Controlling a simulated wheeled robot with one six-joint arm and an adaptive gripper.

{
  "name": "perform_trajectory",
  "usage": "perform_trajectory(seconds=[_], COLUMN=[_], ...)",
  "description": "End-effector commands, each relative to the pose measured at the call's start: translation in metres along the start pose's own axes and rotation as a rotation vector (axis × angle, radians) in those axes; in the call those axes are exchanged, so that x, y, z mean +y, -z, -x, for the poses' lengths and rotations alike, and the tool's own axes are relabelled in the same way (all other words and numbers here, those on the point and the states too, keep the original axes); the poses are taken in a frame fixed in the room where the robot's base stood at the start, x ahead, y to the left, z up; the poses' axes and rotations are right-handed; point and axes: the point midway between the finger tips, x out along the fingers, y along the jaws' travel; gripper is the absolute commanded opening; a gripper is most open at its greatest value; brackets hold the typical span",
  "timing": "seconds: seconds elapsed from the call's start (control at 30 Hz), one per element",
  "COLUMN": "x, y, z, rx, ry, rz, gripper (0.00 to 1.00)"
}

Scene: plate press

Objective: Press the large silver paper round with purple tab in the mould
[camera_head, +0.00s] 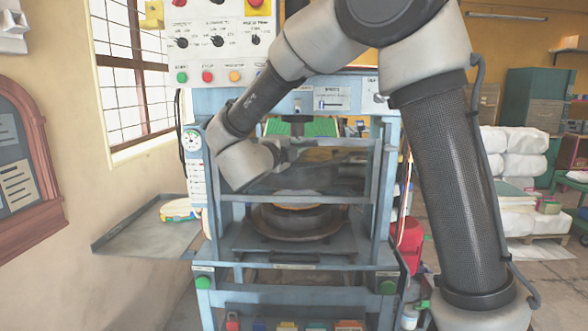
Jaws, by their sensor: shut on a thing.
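My gripper (288,154) is at the left inside the press opening, above the mould, pointing right. It is small, dark and partly hidden by my wrist. It is shut on what looks like the edge of a flat round (322,155), brownish in this light and held apart from the mould. I cannot make out a purple tab or silver colour on it.
A metal side tray (145,240) on the left carries a small stack with coloured edges (180,210). Crossbars and posts frame the press opening closely. White sacks (515,165) stand far right.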

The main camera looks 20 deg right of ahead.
Motion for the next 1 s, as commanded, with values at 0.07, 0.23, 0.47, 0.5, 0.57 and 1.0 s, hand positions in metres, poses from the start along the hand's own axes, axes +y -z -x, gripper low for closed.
perform_trajectory(seconds=[0.07,0.23,0.47,0.5,0.57,1.0], x=[-0.013,-0.027,-0.03,-0.03,-0.03,-0.03], y=[0.0,0.0,0.0,0.0,0.0,0.0], z=[0.0,0.0,0.0,0.0,0.0,0.0], rx=[0.0,0.0,0.0,0.0,0.0,0.0], ry=[0.001,0.0,-0.001,-0.001,-0.001,-0.001], rz=[-0.003,-0.002,0.001,0.001,0.001,0.0], gripper=[0.0,0.0,0.0,0.0,0.0,0.32])
